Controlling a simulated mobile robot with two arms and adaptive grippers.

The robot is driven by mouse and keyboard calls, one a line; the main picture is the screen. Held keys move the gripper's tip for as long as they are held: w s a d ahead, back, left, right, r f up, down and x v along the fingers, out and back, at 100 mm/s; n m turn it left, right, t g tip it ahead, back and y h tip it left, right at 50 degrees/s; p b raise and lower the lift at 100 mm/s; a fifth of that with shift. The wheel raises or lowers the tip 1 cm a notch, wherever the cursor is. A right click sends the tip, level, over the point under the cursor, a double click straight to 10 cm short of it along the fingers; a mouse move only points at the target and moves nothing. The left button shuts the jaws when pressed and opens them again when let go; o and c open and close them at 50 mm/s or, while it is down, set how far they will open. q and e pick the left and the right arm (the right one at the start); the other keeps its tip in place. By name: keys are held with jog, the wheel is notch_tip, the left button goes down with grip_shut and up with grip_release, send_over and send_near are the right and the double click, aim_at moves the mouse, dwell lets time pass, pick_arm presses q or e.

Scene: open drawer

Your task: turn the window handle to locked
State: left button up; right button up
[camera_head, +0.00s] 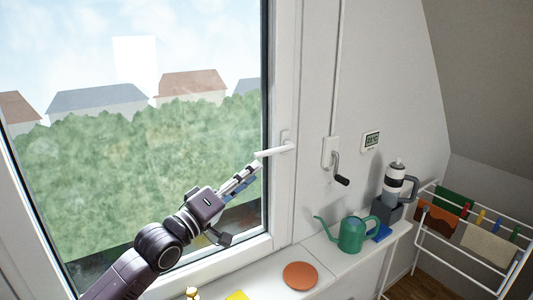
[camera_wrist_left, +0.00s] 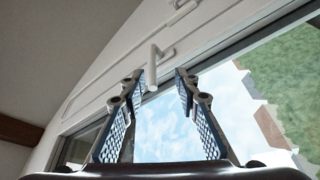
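The white window handle (camera_head: 274,151) sits on the white window frame in the head view. Its lever lies roughly level, pointing left over the glass. In the left wrist view the handle (camera_wrist_left: 152,68) shows between and just beyond the fingertips. My left gripper (camera_head: 256,165) is just below the lever's free end, over the glass. In the left wrist view my left gripper (camera_wrist_left: 158,76) is open, with a gap between its two fingers and nothing clasped. Whether a finger touches the lever I cannot tell. My right gripper is not in view.
A wall crank (camera_head: 338,168) and a small thermometer display (camera_head: 371,140) are right of the frame. The sill below holds a terracotta disc (camera_head: 300,275), a green watering can (camera_head: 353,234) and a grey-white jug-like device (camera_head: 394,182). A drying rack (camera_head: 470,240) stands at right.

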aim_at(267, 152)
pick_arm(q)
jog(key=w+d+r+p, duration=0.1)
jog(key=w, duration=0.1)
jog(key=w+d+r+p, duration=0.2)
jog(key=w, duration=0.1)
jog(key=shift+w+d+r, duration=0.2)
jog(key=shift+w+d, duration=0.05)
jog(key=shift+w, duration=0.1)
jog(key=shift+w+d, duration=0.3)
jog(key=shift+w, duration=0.05)
jog(key=shift+c, duration=0.6)
grip_shut()
